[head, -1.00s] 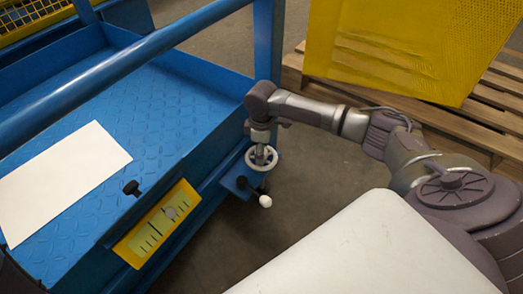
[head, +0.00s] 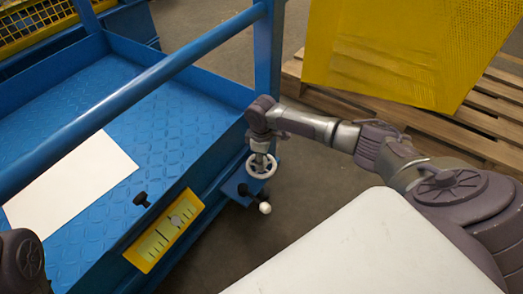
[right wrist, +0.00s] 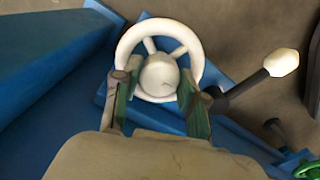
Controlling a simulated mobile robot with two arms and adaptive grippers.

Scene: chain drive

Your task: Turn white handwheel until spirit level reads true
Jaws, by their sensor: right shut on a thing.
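The white handwheel (head: 261,165) sits on a blue bracket at the cart's near right corner. It also shows large in the right wrist view (right wrist: 126,45). My right gripper (right wrist: 157,92) points down at the wheel, one finger on each side of the round white hub (right wrist: 160,76), and is shut on it. The spirit level (head: 164,230) is a yellow frame with a pale green scale with dark marks on the cart's side. A round grey disc (head: 176,220) lies over the upper right part of the scale.
A black lever with a white knob (head: 265,208) sticks out beside the handwheel. A black knob (head: 141,199) is above the level. A white sheet (head: 75,185) lies on the blue deck. A yellow crate and pallet (head: 470,115) stand behind my right arm.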

